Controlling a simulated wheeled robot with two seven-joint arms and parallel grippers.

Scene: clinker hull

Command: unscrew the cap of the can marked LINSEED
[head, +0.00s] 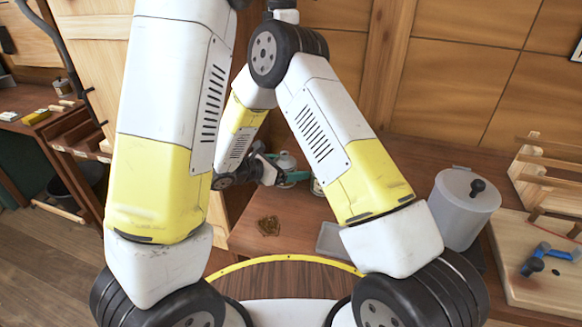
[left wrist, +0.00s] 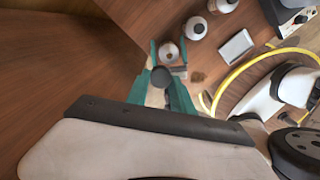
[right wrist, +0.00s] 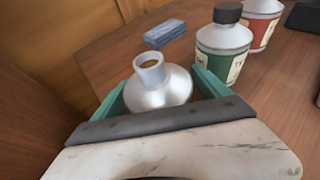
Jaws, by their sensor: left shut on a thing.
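A pale metal can (right wrist: 160,92) stands upright with its neck open and bare in the right wrist view; its label is hidden, so I cannot read LINSEED. My right gripper (right wrist: 165,95) has its teal fingers on both sides of the can's body, closed against it. The can also shows in the head view (head: 287,160), beside my right gripper (head: 280,174), and in the left wrist view (left wrist: 168,51). My left gripper (left wrist: 166,80) is shut on a small dark round cap (left wrist: 161,77), apart from the neck.
A green-labelled can (right wrist: 223,46) with a dark cap and a red-labelled can (right wrist: 260,25) stand close by. A blue-grey block (right wrist: 165,33) lies behind. A shallow tray (left wrist: 235,47) lies nearby. A grey lidded pot (head: 465,208) stands on the right. My arms cross closely.

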